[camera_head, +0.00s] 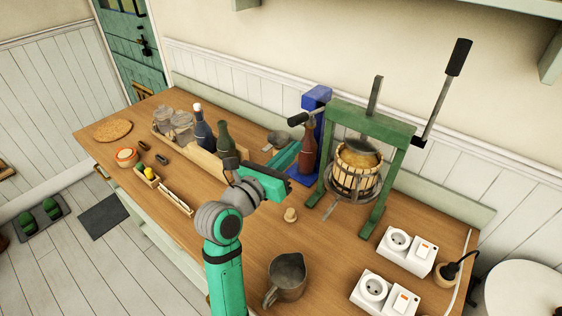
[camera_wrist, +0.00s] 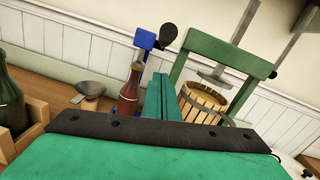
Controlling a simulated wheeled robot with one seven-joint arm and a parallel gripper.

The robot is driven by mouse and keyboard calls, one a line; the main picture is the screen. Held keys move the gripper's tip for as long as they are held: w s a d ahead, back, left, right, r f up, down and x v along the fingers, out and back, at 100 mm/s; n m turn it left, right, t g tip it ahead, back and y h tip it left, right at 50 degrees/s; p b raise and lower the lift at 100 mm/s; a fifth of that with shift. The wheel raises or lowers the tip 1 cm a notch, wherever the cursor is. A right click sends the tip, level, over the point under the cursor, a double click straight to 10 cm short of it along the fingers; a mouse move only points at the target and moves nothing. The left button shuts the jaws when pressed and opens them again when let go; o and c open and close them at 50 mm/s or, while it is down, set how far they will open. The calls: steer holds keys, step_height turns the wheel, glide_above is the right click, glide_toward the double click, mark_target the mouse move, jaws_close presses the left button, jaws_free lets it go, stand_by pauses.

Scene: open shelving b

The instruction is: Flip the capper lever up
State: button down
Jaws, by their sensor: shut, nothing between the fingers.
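The capper (camera_head: 316,98) is a blue upright stand with a blue base, behind the middle of the counter. Its capper lever (camera_head: 298,119) has a dark grip sticking out to the left, roughly level, above a brown bottle (camera_head: 307,150) standing on the base. In the wrist view the lever's dark round end (camera_wrist: 168,33) shows above and just right of the bottle (camera_wrist: 130,92). My gripper (camera_head: 289,155) is shut and empty, just left of the bottle and below the lever grip. Its green fingers (camera_wrist: 162,98) point toward the capper; contact is not visible.
A green-framed fruit press (camera_head: 398,150) with a tall black-handled lever stands close right of the capper. A wooden tray (camera_head: 203,158) with bottles and jars is left. A metal pitcher (camera_head: 287,277), a cork (camera_head: 290,214) and white socket boxes (camera_head: 405,251) occupy the front and right.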

mark_target(309, 115)
steer(key=shift+w+a+r, duration=0.1)
steer(key=shift+w+r, duration=0.15)
steer(key=shift+r, duration=0.75)
steer(key=shift+w+a+r, duration=0.1)
steer(key=shift+w+r, duration=0.1)
steer(key=shift+r, duration=0.75)
steer(key=shift+d, duration=0.15)
